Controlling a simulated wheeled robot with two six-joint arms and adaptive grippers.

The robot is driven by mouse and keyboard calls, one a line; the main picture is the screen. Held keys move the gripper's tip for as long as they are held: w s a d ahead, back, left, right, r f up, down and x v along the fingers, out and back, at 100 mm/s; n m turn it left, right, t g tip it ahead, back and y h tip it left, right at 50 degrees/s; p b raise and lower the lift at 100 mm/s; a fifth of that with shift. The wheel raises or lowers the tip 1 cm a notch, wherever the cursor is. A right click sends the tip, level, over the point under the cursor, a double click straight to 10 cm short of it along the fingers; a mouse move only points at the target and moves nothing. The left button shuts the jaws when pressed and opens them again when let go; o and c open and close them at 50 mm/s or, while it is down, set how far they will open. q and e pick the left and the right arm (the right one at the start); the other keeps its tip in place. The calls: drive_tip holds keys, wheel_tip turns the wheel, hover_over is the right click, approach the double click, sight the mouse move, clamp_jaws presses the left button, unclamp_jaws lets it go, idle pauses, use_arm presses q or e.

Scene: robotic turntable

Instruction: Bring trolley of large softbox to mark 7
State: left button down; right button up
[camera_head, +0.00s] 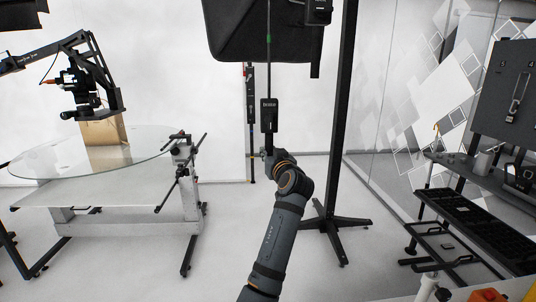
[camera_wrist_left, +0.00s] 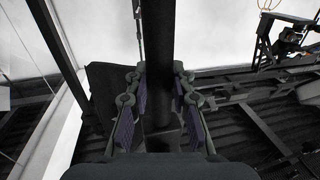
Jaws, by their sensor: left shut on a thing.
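The large softbox (camera_head: 240,35) is a black shape at the top centre of the head view, cut off by the upper edge. A thick black post (camera_head: 346,100) stands right of it, on a dark trolley base (camera_head: 335,222) with spread legs on the floor. My left arm reaches up from the bottom centre. My left gripper (camera_head: 268,98) is below the softbox. In the left wrist view, its fingers (camera_wrist_left: 160,105) are shut around a dark pole (camera_wrist_left: 160,45). I cannot tell how this pole joins the softbox. Mark 7 is not visible. My right gripper is out of view.
A round glass turntable (camera_head: 45,160) on a grey frame stands at left, with a cardboard bag (camera_head: 103,130) on it. A black shelf rack (camera_head: 475,220) and a glass wall (camera_head: 385,100) are at right. White floor (camera_head: 225,240) between is mostly open.

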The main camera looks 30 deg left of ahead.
use_arm(q)
drive_tip(key=c, duration=1.5)
unclamp_jaws()
drive_tip(key=o, duration=0.4)
drive_tip(key=shift+w+f, duration=0.2)
drive_tip(key=shift+w, duration=0.05)
drive_tip(key=shift+s+r, duration=0.15)
